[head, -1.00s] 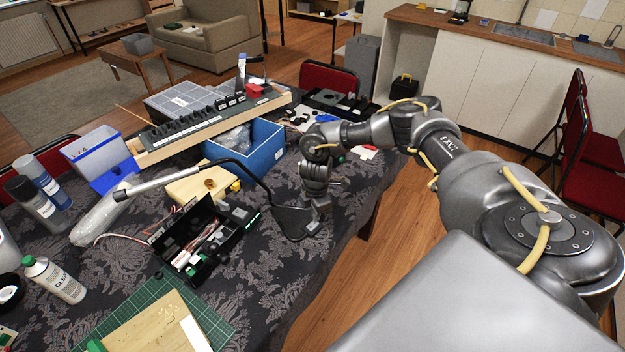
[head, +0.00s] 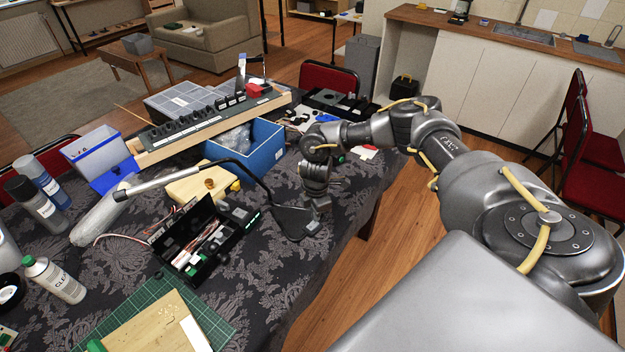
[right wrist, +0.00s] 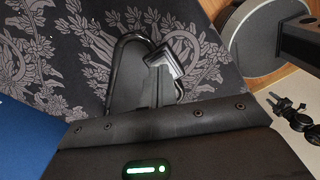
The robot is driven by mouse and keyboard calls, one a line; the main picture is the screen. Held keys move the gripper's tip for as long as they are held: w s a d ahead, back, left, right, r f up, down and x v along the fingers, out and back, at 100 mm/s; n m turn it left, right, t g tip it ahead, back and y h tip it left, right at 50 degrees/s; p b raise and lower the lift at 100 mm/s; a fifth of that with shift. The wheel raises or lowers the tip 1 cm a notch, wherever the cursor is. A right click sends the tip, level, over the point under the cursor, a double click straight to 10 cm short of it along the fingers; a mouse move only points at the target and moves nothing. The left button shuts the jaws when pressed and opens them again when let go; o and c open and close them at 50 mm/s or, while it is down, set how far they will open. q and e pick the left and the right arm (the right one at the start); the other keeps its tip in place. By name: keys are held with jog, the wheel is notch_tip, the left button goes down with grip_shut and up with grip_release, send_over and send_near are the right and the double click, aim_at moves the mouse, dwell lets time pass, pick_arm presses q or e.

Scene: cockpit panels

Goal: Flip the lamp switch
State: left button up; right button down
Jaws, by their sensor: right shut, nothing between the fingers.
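The desk lamp has a dark flat base (head: 290,225) near the table's right edge. Its thin black neck curves up and left to a silver, bar-shaped head (head: 160,182). A small light-grey patch, perhaps the switch, shows on the base's right corner. My right gripper (head: 322,206) points down just above that right side of the base, shut and empty. In the right wrist view, the shut fingertips (right wrist: 165,62) overlap the dark base (right wrist: 126,85) and hide part of it. I cannot tell whether they touch it, and the switch is not clear there. My left gripper is not in view.
An open black box (head: 205,240) with tools lies left of the lamp base. A blue bin (head: 262,158) and a long panel with switches (head: 200,125) stand behind. A green mat (head: 215,318) is at the front. Patterned cloth is bare around the base's front.

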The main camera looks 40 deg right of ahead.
jog(key=shift+f+b, duration=0.55)
jog(key=shift+f, duration=0.35)
dwell(0.3)
notch_tip(320, 180, up, 7)
jog(key=p, duration=0.7)
jog(key=shift+r, duration=0.1)
dwell(0.3)
